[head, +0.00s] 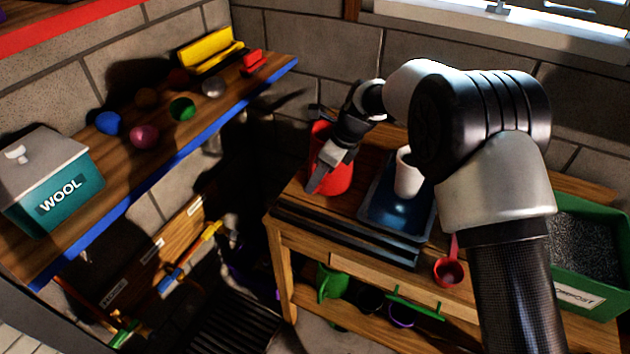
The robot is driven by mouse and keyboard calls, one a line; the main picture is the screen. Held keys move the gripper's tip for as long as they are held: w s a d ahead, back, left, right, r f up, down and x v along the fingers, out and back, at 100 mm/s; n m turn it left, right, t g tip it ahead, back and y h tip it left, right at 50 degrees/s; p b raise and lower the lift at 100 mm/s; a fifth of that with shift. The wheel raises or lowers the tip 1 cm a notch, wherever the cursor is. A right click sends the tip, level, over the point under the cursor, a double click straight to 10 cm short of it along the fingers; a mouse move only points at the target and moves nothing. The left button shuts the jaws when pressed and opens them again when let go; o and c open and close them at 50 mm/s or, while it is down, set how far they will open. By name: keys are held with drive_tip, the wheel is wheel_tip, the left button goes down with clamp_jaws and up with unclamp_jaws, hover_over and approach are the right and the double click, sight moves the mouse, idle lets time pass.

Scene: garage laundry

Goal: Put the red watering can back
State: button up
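A red can-like vessel (342,176), which looks like the red watering can, is at the back left of the wooden potting table (335,203). My gripper (316,182) is right in front of it and covers part of it. One finger shows against its red side. I cannot tell whether the fingers are closed on it or whether it rests on the tabletop. Its spout and handle are not clear. On the table's lower shelf (345,318) are a green watering can (331,284), a dark round item (369,298) and a purple item (401,316).
A blue tray (378,222) with a white cup (408,173) is right of the red vessel. A red scoop (449,271) and green compost bin (588,299) are further right. A wall shelf (165,170) at left holds balls and a wool box (50,185).

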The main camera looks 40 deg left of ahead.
drive_tip(key=w+d+r+n+t, duration=0.1)
drive_tip(key=w+d+r, duration=0.2)
drive_tip(key=d+r, duration=0.5)
drive_tip(key=w+d+r+n+t, duration=0.1)
drive_tip(key=w+d+r, duration=0.1)
drive_tip(key=d+r, duration=0.6)
drive_tip(key=s+d+r+n+t, duration=0.1)
drive_tip(key=d+r+n, duration=0.1)
drive_tip(key=d+r, duration=0.45)
drive_tip(key=s+d+r+n+t, duration=0.1)
drive_tip(key=d+r+n, duration=0.25)
drive_tip(key=d, duration=0.55)
drive_tip(key=s+d+n+t+h, duration=0.2)
drive_tip(key=s+d+n, duration=0.2)
drive_tip(key=s+d, duration=0.4)
drive_tip(key=s+d+n+t+h, duration=0.1)
drive_tip(key=s+d+n+h, duration=0.1)
drive_tip(key=s+d, duration=0.6)
drive_tip(key=d+n, duration=0.1)
drive_tip(key=d, duration=0.5)
drive_tip(key=shift+d+f+n+t, duration=0.2)
drive_tip(key=shift+f+n+t, duration=0.1)
drive_tip(key=shift+n+t, duration=0.1)
drive_tip(key=shift+p, duration=0.3)
wheel_tip(320, 180, up, 6)
drive_tip(key=p, duration=0.6)
drive_tip(key=shift+r, duration=0.25)
